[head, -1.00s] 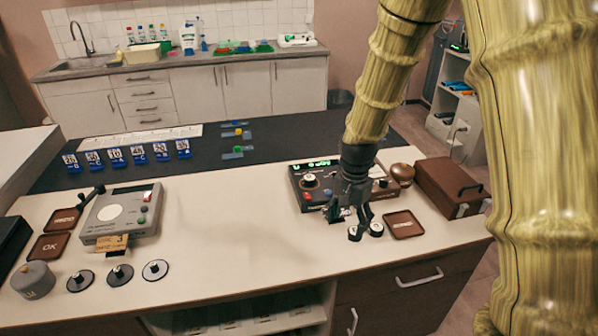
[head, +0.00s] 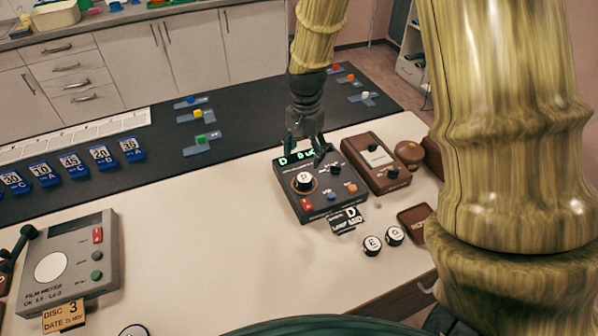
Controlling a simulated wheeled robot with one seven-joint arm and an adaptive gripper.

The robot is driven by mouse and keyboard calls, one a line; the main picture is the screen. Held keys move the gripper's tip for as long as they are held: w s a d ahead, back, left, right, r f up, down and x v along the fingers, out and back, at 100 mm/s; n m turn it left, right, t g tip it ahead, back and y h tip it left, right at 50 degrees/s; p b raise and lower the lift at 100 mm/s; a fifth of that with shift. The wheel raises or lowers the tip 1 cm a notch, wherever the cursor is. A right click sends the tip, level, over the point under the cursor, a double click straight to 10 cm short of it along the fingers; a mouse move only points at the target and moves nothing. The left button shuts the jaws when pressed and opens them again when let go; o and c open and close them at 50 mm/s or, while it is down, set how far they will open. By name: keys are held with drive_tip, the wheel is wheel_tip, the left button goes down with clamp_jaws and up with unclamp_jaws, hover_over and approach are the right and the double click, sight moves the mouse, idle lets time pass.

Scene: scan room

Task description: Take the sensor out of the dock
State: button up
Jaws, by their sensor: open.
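A dark meter box (head: 289,200) with a lit green display stands on the pale bench top. A round white-topped piece marked with a letter like P, which looks like the sensor (head: 304,181), sits in a round seat, seemingly the dock, on the box's top. My gripper (head: 307,150) points down over the far edge of the box, behind the sensor and near the display. It is open with nothing between its fingers. Its fingers cover part of the display. Two similar loose round pieces (head: 372,245) (head: 394,235) stand on the bench in front of the box.
A brown box (head: 375,162) is close on the right, with a brown tray (head: 415,220) nearer. A grey film meter (head: 68,262) is at left. The bench middle is clear.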

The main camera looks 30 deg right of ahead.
drive_tip(key=p, duration=0.1)
hover_over(305, 177)
drive_tip(key=f, duration=0.4)
drive_tip(key=shift+a+f, duration=0.2)
drive_tip(key=shift+s+f, duration=0.15)
drive_tip(key=shift+f, duration=0.15)
drive_tip(key=shift+d+f+p, duration=0.2)
drive_tip(key=shift+f+p, duration=1.05)
drive_tip(key=shift+f, duration=1.3)
drive_tip(key=c, duration=1.2)
